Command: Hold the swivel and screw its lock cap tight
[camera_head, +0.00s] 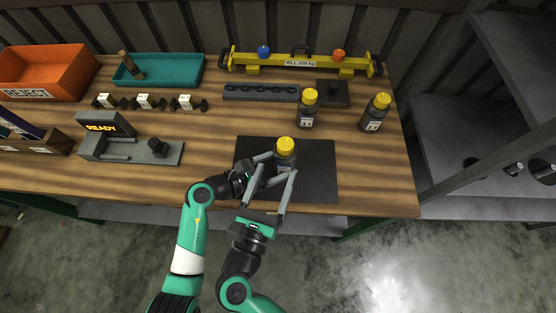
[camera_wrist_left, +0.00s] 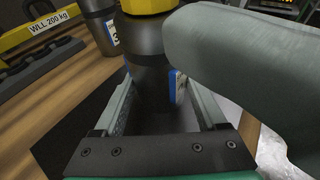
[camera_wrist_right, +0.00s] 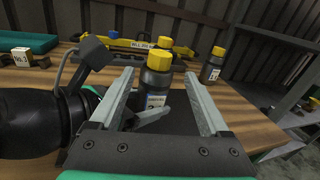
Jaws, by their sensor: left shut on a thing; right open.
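The swivel (camera_head: 287,160) is a dark upright bottle-like body on the black mat, topped by its yellow lock cap (camera_head: 285,144). My left gripper (camera_head: 279,164) is shut on the swivel's body below the cap. The left wrist view shows the body (camera_wrist_left: 152,62) between its fingers, with the cap cut off at the top edge. My right gripper (camera_head: 274,173) is open in front of the swivel. In the right wrist view, the cap (camera_wrist_right: 159,60) appears between its spread fingers. A grey right finger (camera_wrist_left: 240,55) covers much of the left wrist view.
Two similar yellow-capped bottles (camera_head: 307,108) (camera_head: 376,113) stand behind and right. A yellow lifting beam (camera_head: 300,62), dark rack (camera_head: 260,92), READY fixture (camera_head: 130,150), teal tray (camera_head: 180,70) and orange REJECT bin (camera_head: 50,70) surround the work area. The black mat's right part (camera_head: 318,180) is clear.

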